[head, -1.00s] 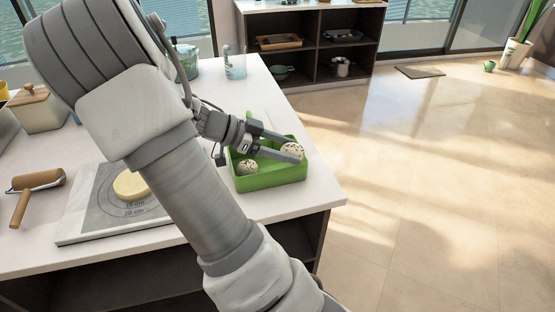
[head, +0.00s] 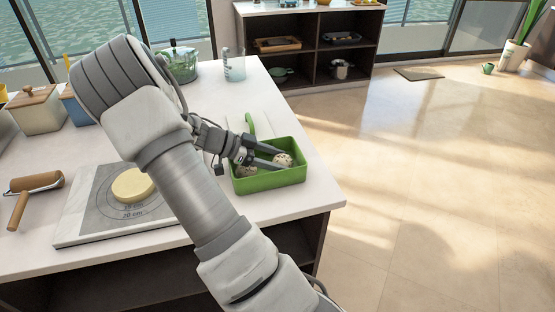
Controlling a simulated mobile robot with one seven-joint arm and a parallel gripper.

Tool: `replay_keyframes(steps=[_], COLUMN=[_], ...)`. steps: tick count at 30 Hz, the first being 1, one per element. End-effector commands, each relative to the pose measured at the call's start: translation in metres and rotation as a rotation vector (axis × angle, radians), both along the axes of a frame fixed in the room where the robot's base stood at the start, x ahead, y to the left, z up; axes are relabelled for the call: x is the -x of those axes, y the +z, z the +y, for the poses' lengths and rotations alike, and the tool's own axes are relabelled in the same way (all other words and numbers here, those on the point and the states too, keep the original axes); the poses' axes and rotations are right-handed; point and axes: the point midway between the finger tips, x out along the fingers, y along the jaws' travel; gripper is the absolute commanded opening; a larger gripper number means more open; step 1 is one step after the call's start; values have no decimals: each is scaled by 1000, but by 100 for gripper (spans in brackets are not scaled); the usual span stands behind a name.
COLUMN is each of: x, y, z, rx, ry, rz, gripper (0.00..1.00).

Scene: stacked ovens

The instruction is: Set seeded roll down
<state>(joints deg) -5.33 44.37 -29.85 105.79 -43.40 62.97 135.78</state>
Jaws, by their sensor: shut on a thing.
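A seeded roll (head: 283,159), pale with dark specks, is between the fingertips of my gripper (head: 280,162) in the head view. The gripper is shut on it. The roll is inside the outline of a green tray (head: 270,182), at its right part; whether it touches the tray floor I cannot tell. A second seeded roll (head: 246,171) lies at the left of the tray, partly covered by my gripper.
A marble board (head: 80,231) with a round of dough (head: 133,184) and a rolling pin (head: 36,183) are on the counter to the left. A glass (head: 235,70) and a green pot (head: 180,66) stand behind.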

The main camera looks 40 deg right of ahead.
Motion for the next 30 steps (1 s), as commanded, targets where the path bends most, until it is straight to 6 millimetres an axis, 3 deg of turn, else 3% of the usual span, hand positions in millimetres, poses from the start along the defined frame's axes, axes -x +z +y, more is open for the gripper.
replay_keyframes(steps=[4,5,7,20,30], x=[0,0,0,0,-39], y=[-4,-4,-3,4,36], z=[0,0,0,1,53], rx=[0,0,0,0,1], ry=[0,0,0,0,4], rz=[0,0,0,0,-3], gripper=[14,71,82,82,82])
